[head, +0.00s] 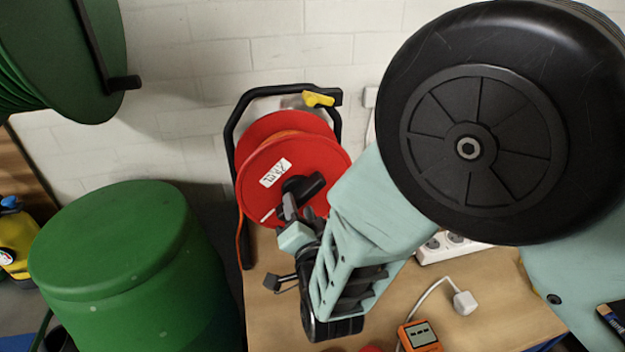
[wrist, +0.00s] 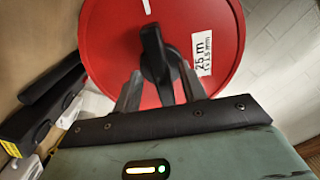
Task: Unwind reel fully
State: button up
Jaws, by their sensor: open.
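The red cable reel (head: 262,165) stands on the wooden bench in a black tubular frame (head: 235,125) with a yellow piece (head: 318,99) at its top. The reel has a white label and a black handle (head: 304,187) at its hub. An orange cable shows between its discs. My gripper (head: 290,210) is in front of the hub, its fingers pointing at the handle. In the wrist view, the reel (wrist: 108,45) fills the middle, and the handle (wrist: 154,55) lies between the two open, spread fingers (wrist: 160,90). I cannot tell if they touch it.
A green drum (head: 120,250) stands left of the wooden bench (head: 275,325), below a green hose reel (head: 60,60). A white power strip (head: 450,245), white plug (head: 464,302) and orange meter (head: 420,337) lie on the bench. My arm blocks much of the right side.

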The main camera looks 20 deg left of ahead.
aim_at(299, 205)
jog(key=shift+p+x, duration=0.3)
jog(key=shift+x, duration=1.25)
grip_shut()
jog(key=shift+w+f, duration=0.1)
jog(key=shift+w, duration=0.05)
